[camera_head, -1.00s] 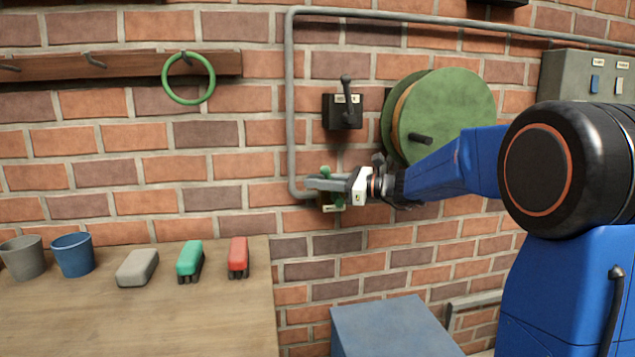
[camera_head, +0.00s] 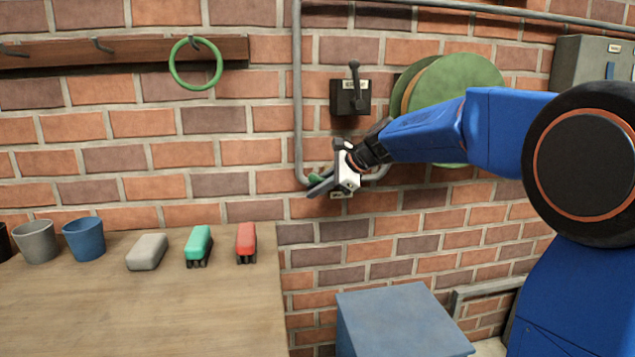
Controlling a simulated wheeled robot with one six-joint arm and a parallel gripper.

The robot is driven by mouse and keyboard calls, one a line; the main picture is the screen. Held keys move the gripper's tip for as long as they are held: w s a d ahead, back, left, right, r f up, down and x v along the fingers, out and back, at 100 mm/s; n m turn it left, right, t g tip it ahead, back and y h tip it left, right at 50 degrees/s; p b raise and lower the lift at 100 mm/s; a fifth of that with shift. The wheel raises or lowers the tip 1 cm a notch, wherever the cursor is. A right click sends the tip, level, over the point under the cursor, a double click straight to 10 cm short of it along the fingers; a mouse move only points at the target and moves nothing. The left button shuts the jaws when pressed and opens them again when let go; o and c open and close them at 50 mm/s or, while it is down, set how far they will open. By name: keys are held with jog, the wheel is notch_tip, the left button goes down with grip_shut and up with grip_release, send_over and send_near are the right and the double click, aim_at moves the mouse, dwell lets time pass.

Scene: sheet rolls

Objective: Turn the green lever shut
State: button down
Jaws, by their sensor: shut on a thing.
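The green lever (camera_head: 316,179) is on the wall at the lower bend of the grey pipe, left of the middle. Only a small green part of it shows beside my fingers; the rest is hidden. Its brass-coloured mount and pale label (camera_head: 341,195) show just below. My gripper (camera_head: 321,187) is shut on the lever, with the fingers pointing left and slightly down. The arm reaches in from the right and covers part of the pipe and the wall behind it.
A black switch box (camera_head: 350,97) with an upright handle sits above my gripper. A green reel (camera_head: 455,85) is behind the arm. A wooden table (camera_head: 150,310) with cups, staplers and a grey block stands lower left. A blue box (camera_head: 395,325) stands below.

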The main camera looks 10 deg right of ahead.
jog(key=shift+d+f+n+h, duration=0.15)
jog(key=shift+f+n+h, duration=0.2)
jog(key=shift+f+h, duration=0.45)
jog(key=shift+d+f+n+h, duration=0.15)
jog(key=shift+f+n+h, duration=0.2)
jog(key=shift+f+h, duration=0.45)
jog(key=c, duration=1.7)
grip_release()
jog(key=shift+g+h, duration=0.3)
jog(key=shift+c, duration=0.2)
jog(key=shift+r, duration=0.15)
jog(key=v, duration=1.7)
jog(key=shift+s+d, duration=0.15)
